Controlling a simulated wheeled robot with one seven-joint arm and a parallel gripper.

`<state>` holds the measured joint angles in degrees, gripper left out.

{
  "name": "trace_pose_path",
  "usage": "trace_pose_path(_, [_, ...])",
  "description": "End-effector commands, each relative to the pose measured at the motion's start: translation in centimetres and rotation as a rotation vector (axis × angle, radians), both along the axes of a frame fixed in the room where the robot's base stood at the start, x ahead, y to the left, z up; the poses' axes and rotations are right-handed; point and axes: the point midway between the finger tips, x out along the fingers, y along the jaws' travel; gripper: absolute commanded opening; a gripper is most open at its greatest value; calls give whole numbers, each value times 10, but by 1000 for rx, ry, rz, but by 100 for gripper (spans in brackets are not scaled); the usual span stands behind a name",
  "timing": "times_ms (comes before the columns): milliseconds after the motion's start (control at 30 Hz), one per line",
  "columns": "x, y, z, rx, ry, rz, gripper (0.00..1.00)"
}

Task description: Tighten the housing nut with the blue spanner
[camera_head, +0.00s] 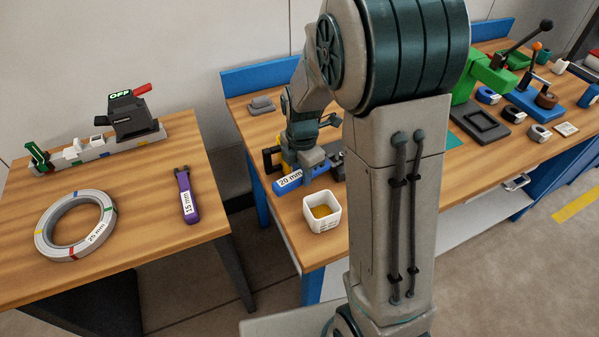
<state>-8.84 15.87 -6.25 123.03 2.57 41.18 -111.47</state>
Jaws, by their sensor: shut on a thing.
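The blue spanner (289,183), marked 20 mm, is on the middle workbench, its handle pointing to the lower left. My gripper (312,163) points down at it and is shut on it near the end away from the label. The fingertips and the spanner's jaw are mostly hidden by the gripper body. A dark part (338,161) shows just right of the gripper, partly behind my arm; I cannot tell whether it is the housing. The housing nut cannot be made out. A purple spanner (186,194), marked 15 mm, lies on the left table.
A black and yellow object (271,158) is just left of the gripper. The left table holds a grey 25 mm coil (75,225) and a strapping device (133,113). My arm hides the bench's middle.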

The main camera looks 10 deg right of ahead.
Motion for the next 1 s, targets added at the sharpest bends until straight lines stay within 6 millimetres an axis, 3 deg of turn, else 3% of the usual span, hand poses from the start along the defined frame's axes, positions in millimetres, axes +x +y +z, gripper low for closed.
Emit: trace_pose_path(1000, [4,-12,0,0,1,0,0])
